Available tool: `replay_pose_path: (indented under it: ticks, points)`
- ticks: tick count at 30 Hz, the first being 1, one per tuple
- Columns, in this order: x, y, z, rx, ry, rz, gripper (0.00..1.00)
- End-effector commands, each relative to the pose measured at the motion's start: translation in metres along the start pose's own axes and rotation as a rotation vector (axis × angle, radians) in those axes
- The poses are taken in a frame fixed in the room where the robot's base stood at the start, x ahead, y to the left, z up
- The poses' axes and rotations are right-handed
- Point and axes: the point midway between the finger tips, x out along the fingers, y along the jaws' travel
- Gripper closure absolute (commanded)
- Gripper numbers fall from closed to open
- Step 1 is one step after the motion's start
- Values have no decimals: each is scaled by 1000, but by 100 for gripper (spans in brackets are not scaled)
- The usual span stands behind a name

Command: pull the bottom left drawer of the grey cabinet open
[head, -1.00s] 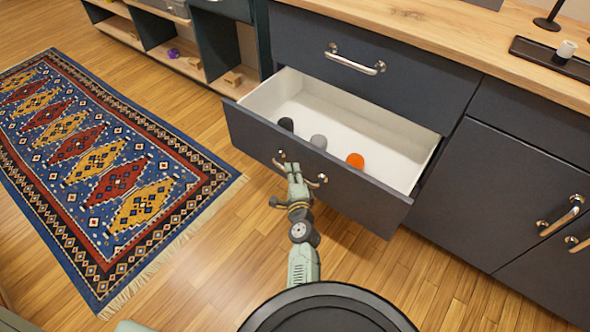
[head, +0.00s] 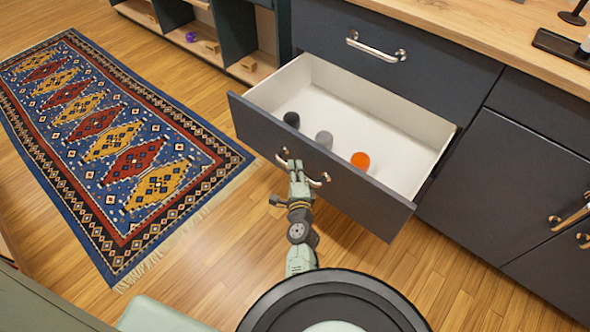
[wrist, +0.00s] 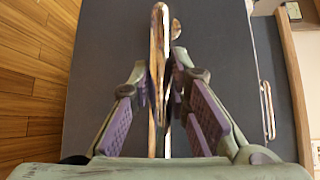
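The bottom left drawer (head: 335,185) of the grey cabinet (head: 480,180) stands well open in the head view, showing its white inside. A black, a grey and an orange object (head: 360,161) are in it. Its metal bar handle (head: 318,181) is on the front; in the wrist view the handle (wrist: 158,50) runs upright between the fingers. My gripper (head: 296,166) is at the handle, its fingers on both sides of the bar and closed in on it (wrist: 160,85). Exact finger contact is partly hidden.
The closed top drawer (head: 400,65) is above, with a wooden counter (head: 470,35) over it. Closed doors (head: 510,190) are to the right. A patterned rug (head: 120,150) and an open shelf (head: 215,45) are left. The wooden floor before the drawer is clear.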

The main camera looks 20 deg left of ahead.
Motion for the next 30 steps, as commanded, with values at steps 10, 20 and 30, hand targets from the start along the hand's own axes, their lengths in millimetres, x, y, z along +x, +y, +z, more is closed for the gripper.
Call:
replay_pose_path:
  ticks: [10,20,30]
  points:
    - [0,0,0,2,0,0,64]
    - [0,-5,0,2,0,-3,64]
    - [-7,-54,4,0,6,-12,64]
